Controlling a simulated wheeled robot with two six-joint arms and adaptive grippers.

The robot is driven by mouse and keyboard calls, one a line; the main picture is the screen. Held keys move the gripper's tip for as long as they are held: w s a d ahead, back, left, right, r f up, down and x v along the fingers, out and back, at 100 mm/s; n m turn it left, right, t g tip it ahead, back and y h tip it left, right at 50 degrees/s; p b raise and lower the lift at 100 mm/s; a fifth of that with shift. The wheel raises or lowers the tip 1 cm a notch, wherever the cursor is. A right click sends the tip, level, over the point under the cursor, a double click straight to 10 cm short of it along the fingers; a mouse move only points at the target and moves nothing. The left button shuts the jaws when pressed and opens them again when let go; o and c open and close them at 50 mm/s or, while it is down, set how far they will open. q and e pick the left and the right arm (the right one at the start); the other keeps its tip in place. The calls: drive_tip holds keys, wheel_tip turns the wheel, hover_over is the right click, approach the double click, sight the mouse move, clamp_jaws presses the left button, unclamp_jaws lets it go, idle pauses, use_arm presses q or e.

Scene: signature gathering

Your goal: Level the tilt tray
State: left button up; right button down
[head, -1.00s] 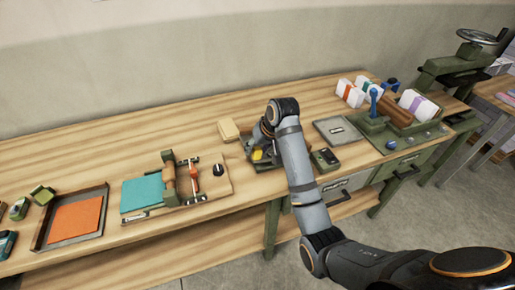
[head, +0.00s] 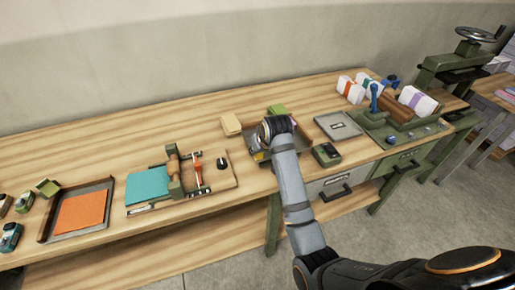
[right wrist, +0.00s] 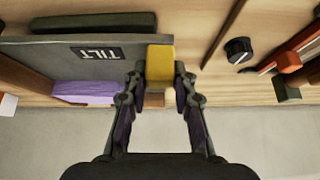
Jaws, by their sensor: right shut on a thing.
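The tilt tray (head: 292,154) is a dark grey tray on the bench, mostly hidden behind my right arm in the head view. In the right wrist view its grey surface (right wrist: 55,60) carries a label reading TILT, and a yellow tab (right wrist: 160,64) stands at its edge. My right gripper (right wrist: 161,88) is shut on the yellow tab, with a finger on each side. A purple block (right wrist: 85,93) shows at the tray's near edge. How level the tray lies is hard to tell. My left gripper is not in view.
A board with a teal sheet (head: 147,186) and a roller lies left of the tray. A tray with an orange sheet (head: 82,213) is further left. A small green device (head: 326,153) and a flat grey plate (head: 338,125) sit close on the right.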

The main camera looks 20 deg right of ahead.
drive_tip(key=shift+s+a+f, duration=0.15)
drive_tip(key=shift+a+f, duration=0.1)
drive_tip(key=shift+f, duration=0.15)
drive_tip(key=shift+d, duration=0.15)
drive_tip(key=c, duration=1.1)
unclamp_jaws()
wheel_tip(320, 180, up, 10)
